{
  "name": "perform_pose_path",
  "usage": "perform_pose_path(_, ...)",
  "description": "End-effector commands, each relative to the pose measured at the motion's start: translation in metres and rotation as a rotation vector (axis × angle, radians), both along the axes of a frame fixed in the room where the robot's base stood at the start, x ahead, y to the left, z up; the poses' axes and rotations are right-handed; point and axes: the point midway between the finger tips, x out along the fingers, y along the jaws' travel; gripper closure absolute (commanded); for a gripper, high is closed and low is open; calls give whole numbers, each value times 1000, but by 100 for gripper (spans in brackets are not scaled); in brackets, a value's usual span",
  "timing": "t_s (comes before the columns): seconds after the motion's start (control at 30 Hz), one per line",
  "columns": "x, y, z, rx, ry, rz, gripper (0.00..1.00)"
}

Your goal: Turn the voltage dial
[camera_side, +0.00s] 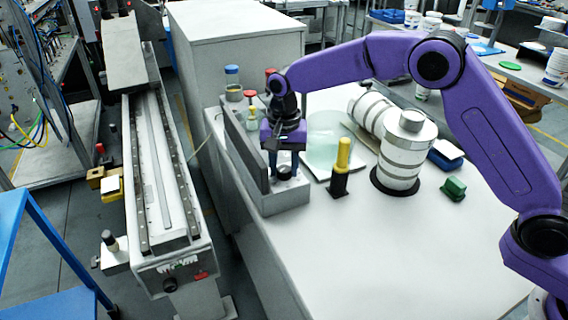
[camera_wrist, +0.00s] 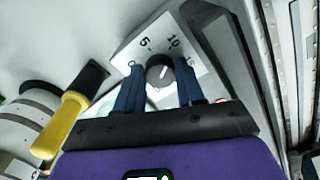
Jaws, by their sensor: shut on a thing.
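The voltage dial (camera_wrist: 160,71) is a dark round knob with a white pointer line, on a pale scale plate (camera_wrist: 136,48) with printed numbers including 0, 5 and 10. In the wrist view the line points roughly upward, between the 5 and the 10. The dial also shows in the side view (camera_side: 286,172), low on a grey unit (camera_side: 285,201) and partly hidden by a finger. My gripper (camera_wrist: 160,82) has its two blue fingers on either side of the dial, shut on it. In the side view my gripper (camera_side: 284,172) points straight down at the unit.
A yellow-handled black tool (camera_side: 341,168) stands just right of the unit. A clear beaker (camera_side: 322,143) and stacked white-grey cylinders (camera_side: 400,155) stand behind it. A tall dark panel (camera_side: 246,150) borders the dial on the left. The front of the white table (camera_side: 370,250) is clear.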

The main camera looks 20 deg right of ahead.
Motion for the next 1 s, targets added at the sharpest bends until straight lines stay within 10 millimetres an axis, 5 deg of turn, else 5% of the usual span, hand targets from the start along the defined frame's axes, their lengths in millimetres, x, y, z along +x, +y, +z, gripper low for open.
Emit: perform_pose_path(1.0, 0, -2, 1, 0, -1, 827, 92)
